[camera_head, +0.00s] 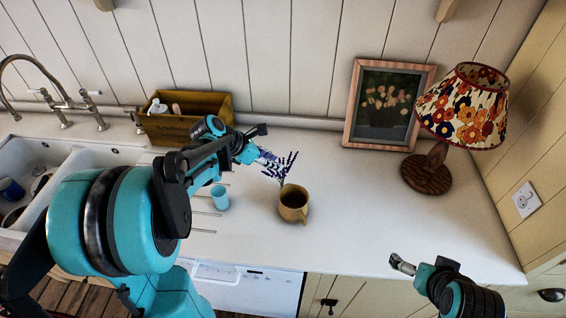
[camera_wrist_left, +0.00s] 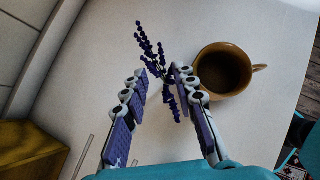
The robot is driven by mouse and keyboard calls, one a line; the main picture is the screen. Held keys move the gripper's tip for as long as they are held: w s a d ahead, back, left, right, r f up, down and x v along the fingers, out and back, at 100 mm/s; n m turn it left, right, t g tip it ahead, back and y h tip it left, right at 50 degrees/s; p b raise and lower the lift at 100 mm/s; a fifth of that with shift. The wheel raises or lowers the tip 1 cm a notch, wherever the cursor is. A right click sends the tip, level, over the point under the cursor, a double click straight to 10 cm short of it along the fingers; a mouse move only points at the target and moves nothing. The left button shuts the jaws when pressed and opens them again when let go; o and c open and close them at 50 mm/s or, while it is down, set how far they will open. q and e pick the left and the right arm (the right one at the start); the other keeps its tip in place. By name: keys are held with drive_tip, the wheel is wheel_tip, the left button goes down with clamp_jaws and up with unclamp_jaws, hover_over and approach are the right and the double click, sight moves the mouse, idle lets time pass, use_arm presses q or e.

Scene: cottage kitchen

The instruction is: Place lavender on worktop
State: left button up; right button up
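The lavender (camera_head: 283,168) is a sprig with several purple flower heads, just behind the brown mug (camera_head: 293,204) on the white worktop (camera_head: 345,215). In the left wrist view, the lavender (camera_wrist_left: 150,45) shows between and beyond the fingertips, left of the mug (camera_wrist_left: 222,72). I cannot tell whether its stem reaches into the mug. My left gripper (camera_head: 264,156) is at the flower heads. In the wrist view, the left gripper (camera_wrist_left: 159,74) has its fingers apart, with a clear gap. My right gripper (camera_head: 402,265) is low at the front edge, away from the lavender; its finger opening is unclear.
A wooden box (camera_head: 180,128), a framed picture (camera_head: 384,105) and a flowered lamp (camera_head: 462,108) stand at the back. A sink (camera_head: 75,157) is at left.

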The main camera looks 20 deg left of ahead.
use_arm(q)
drive_tip(key=s+d+r+m+y, duration=0.1)
drive_tip(key=s+d+m, duration=0.2)
drive_tip(key=s+m, duration=0.3)
drive_tip(key=s+d+r+m+y, duration=0.1)
drive_tip(key=s+m, duration=0.5)
drive_tip(key=m, duration=0.6)
drive_tip(key=s+d+m+t+y, duration=0.1)
drive_tip(key=s+d+m+y, duration=0.2)
drive_tip(key=m, duration=0.7)
drive_tip(key=s+d, duration=0.2)
drive_tip(key=s, duration=0.1)
drive_tip(key=shift+s+r, duration=0.2)
drive_tip(key=shift+r, duration=0.2)
drive_tip(key=shift+d, duration=0.1)
